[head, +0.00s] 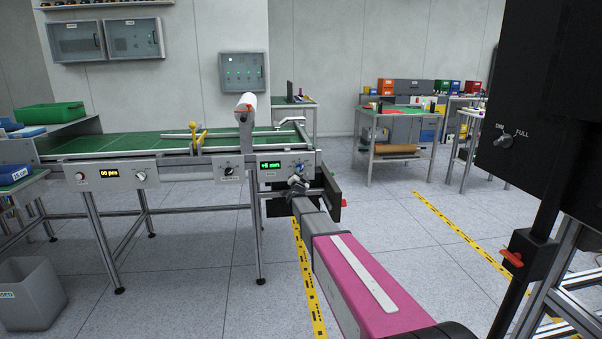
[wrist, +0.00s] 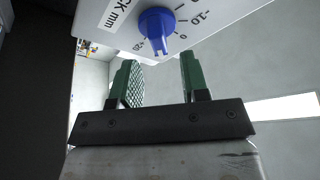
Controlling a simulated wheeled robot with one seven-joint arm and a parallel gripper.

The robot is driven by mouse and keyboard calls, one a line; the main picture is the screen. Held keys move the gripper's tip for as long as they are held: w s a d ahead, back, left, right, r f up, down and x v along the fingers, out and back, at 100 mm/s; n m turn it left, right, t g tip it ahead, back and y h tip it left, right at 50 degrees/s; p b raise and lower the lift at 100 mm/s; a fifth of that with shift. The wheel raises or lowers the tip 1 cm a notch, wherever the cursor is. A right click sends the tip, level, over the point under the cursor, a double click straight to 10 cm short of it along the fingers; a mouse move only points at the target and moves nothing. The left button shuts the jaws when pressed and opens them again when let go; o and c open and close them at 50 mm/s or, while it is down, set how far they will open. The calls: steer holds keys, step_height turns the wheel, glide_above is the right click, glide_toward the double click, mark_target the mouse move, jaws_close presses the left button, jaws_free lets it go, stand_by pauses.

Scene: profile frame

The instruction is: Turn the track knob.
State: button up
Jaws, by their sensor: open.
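The track knob is a blue dial (wrist: 157,28) on a light panel (wrist: 215,18) marked "CK mm" with a printed scale, at the top of the wrist view. Its pointer ridge faces down in that view. My gripper (wrist: 160,76) is open, with its two green padded fingers apart and nothing between them. The knob shows beyond the fingertips, roughly in line with the gap, and the fingers look apart from it. In the head view my arm reaches the right end of the conveyor's front panel, where a small patch of blue (head: 300,168) shows beside it.
A green display (head: 270,165) reading about "+6 mm" sits left of the arm, with a black knob (head: 229,170) further left. The green conveyor (head: 120,143) lies behind the panel. A dark cabinet (head: 540,100) with a DIM/FULL switch stands close on the right. The floor between is open.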

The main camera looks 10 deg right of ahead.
steer(key=v, duration=0.7)
steer(key=shift+s, duration=0.2)
steer(key=shift+f, duration=0.1)
steer(key=s+a+f+n+g+y, duration=0.1)
steer(key=s+f+n+g+y, duration=0.4)
steer(key=s, duration=0.5)
steer(key=s+a+f+n+g+y, duration=0.15)
steer(key=s+f+n+g, duration=0.3)
steer(key=s+f, duration=0.45)
steer(key=s+d+f+n+g, duration=0.1)
steer(key=s+g, duration=0.4)
steer(key=s, duration=0.9)
steer(key=s+d+f+n+g, duration=0.1)
steer(key=s+g, duration=0.5)
steer(key=s, duration=0.7)
steer(key=d+f+h, duration=0.1)
steer(key=d, duration=0.1)
steer(key=shift+s+d, duration=0.4)
